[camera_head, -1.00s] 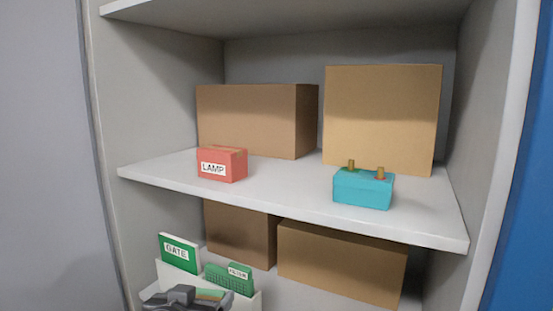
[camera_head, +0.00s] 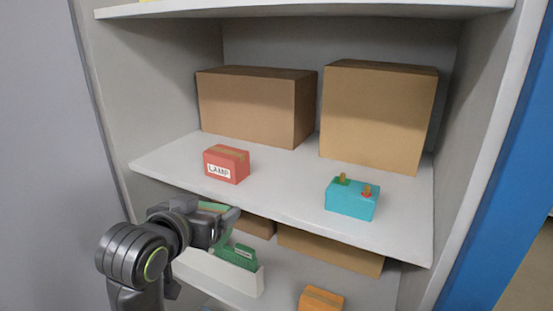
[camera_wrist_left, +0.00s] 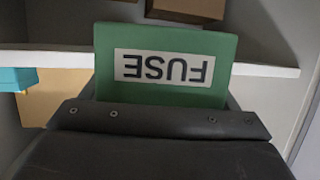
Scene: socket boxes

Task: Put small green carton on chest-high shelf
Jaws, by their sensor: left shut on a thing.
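My left gripper (camera_head: 226,226) is shut on a small green carton (camera_head: 212,206), just in front of the edge of the middle shelf board (camera_head: 290,190). In the left wrist view the carton (camera_wrist_left: 165,65) shows a white label reading FUSE, upside down in that picture. In the head view the gripper hides most of the carton. The middle board also shows as a pale strip behind the carton in the left wrist view (camera_wrist_left: 265,70). My right gripper is not in view.
On the middle board stand a red LAMP box (camera_head: 226,165), a teal box (camera_head: 351,198) and two large brown boxes (camera_head: 258,106) (camera_head: 378,115). Below, a white bin (camera_head: 215,274) holds green items (camera_head: 238,256); an orange box (camera_head: 320,299) is right of it. Bare board lies between red and teal boxes.

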